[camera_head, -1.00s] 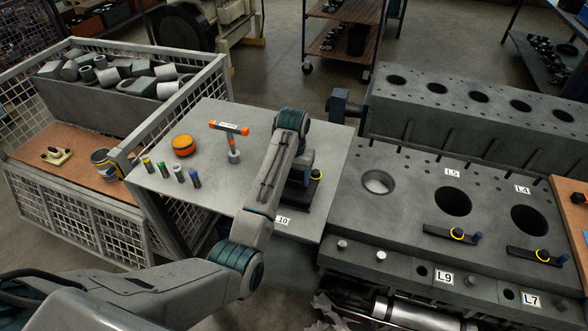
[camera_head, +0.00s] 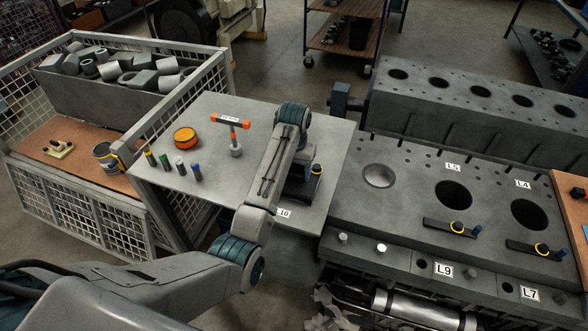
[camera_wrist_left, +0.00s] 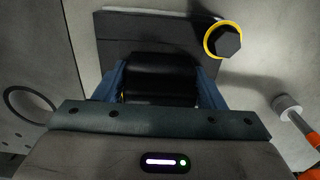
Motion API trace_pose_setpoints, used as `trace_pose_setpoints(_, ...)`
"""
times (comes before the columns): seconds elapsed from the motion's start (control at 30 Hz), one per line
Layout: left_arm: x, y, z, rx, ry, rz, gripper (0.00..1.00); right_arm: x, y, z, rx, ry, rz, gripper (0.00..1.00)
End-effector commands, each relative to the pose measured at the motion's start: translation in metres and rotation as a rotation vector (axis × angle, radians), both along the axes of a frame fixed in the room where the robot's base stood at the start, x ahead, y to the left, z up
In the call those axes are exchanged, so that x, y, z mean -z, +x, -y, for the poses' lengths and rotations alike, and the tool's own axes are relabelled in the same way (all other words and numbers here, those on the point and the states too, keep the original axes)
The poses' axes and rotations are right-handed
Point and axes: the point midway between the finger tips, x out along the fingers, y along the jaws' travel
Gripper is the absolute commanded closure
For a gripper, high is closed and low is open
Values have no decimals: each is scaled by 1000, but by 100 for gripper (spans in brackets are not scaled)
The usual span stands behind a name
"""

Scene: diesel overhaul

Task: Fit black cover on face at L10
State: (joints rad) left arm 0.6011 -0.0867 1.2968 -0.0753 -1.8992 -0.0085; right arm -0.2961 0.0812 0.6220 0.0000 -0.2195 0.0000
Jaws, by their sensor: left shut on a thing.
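My left gripper (camera_wrist_left: 160,92) is shut on a black part with a rounded top, taken to be the black cover (camera_wrist_left: 160,70). Blue fingers press its two sides. Behind it in the left wrist view lies a dark flat plate (camera_wrist_left: 140,28) with a yellow-ringed black hex knob (camera_wrist_left: 228,42) at one corner. I cannot tell whether the held part touches this plate. The L10 label (camera_head: 284,213) lies on the grey table's front edge, partly covered by the arm.
The grey table (camera_head: 200,115) also carries an orange-handled hammer (camera_head: 233,123), an orange round tin (camera_head: 185,137) and several coloured markers (camera_head: 180,166). The engine block (camera_head: 410,185) stands close on the right. A mesh crate of metal parts (camera_head: 215,75) borders the table on the left.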

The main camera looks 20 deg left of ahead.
Motion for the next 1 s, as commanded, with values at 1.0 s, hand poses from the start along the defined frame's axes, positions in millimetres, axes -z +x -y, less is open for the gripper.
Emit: trace_pose_setpoints(1.0, 13, 1, 0, 0, 0, 2, 68, 0, -6, -2, 1, 2, -8, 64)
